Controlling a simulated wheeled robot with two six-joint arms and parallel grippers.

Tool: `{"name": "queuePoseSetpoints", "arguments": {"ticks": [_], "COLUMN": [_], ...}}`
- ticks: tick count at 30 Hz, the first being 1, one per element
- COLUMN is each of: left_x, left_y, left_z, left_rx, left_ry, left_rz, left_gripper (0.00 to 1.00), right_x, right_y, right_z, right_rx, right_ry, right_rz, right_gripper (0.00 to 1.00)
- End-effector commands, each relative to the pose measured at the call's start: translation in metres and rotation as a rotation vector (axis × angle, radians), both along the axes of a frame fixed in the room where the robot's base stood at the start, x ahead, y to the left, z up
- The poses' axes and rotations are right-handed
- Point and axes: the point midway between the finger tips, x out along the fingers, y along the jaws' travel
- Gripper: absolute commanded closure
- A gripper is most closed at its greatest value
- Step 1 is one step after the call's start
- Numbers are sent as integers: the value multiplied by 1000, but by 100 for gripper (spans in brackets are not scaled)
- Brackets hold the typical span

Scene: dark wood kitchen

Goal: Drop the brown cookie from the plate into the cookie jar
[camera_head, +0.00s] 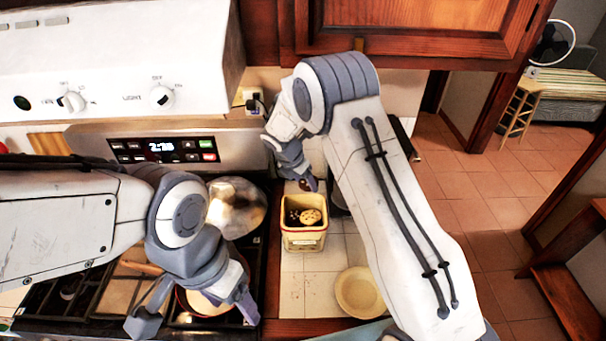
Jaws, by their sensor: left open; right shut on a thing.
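The cookie jar (304,239) is a square, cream-yellow container, open at the top, upright on the tiled counter. A light cookie with dark spots (311,216) and something dark brown beside it show inside. The pale yellow plate (360,292) lies in front and to the right; its visible surface is bare. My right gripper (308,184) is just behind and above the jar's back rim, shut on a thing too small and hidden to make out. I cannot tell which brown piece is the task's cookie. My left gripper (197,315) is open and empty over the stove.
A shiny metal pot or lid (236,206) is on the stove (95,300) behind my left gripper. A round pan or bowl is partly hidden beneath that gripper. My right forearm passes beside the jar and the plate. Tiles between jar and plate are clear.

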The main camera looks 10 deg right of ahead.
Motion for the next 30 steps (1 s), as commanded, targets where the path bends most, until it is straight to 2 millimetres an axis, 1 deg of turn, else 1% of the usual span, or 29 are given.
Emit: {"name": "queuePoseSetpoints", "arguments": {"ticks": [1, 13, 17, 25, 26, 27, 28, 30], "left_x": [0, 0, 0, 0, 0, 0, 0, 0], "left_y": [0, 0, 0, 0, 0, 0, 0, 0], "left_z": [-6, -48, -54, -53, -53, -53, -53, -53], "left_rx": [0, 0, 0, 0, 0, 0, 0, 0], "left_ry": [0, 0, 0, 0, 0, 0, 0, 0], "left_rz": [0, -4, -5, -5, -5, -5, -5, -5], "left_gripper": [30, 30, 30, 30, 30, 30, 30, 30], "right_x": [0, -1, -1, 0, 0, -1, -1, -1], "right_y": [-2, -2, -1, 1, 1, 1, 1, 1], "right_z": [-7, -52, -58, -57, -57, -57, -57, -57], "right_rx": [0, 1, 1, 1, 1, 1, 1, 1], "right_ry": [0, 0, 0, 0, 0, 0, 0, 1], "right_rz": [-2, -5, -5, -4, -4, -4, -4, -4], "right_gripper": [82, 82, 82, 82, 19, 4, 0, 0]}}
